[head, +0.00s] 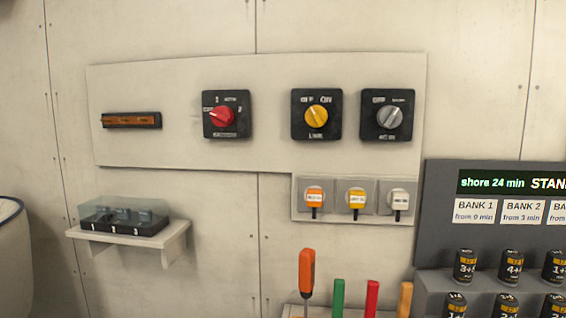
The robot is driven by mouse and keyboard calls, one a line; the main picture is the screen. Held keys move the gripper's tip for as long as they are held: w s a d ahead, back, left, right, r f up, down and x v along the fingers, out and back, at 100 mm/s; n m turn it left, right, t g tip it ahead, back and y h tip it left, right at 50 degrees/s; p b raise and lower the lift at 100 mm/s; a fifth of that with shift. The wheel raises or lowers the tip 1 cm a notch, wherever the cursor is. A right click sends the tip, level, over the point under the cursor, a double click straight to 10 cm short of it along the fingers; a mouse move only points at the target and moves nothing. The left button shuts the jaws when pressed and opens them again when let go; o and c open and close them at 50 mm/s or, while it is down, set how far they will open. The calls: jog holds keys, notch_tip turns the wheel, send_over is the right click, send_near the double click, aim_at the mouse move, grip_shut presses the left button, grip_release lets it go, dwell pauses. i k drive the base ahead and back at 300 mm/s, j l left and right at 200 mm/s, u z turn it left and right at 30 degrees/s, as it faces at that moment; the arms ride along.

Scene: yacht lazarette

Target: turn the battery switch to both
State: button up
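The switch with the red knob (222,115) sits on a square black plate on the pale wall panel, left of two other rotary switches. Its plate has a label at the left that looks like OFF, a 1 and a small word that may be BOTH along the top, and a 2 at the right. The knob's pointer end faces left, toward the OFF-like label. The lettering below the knob is too small to read. My gripper is not in view.
A yellow-knob switch (317,115) and a grey-knob switch (389,117) are to the right. Below are several tagged hooks, upright tool handles including an orange screwdriver (307,270), and a display rack (440,220). A shelf (180,240) with a clear-covered box juts out lower left.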

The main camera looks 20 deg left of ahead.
aim_at(221, 116)
jog(key=u, duration=1.25)
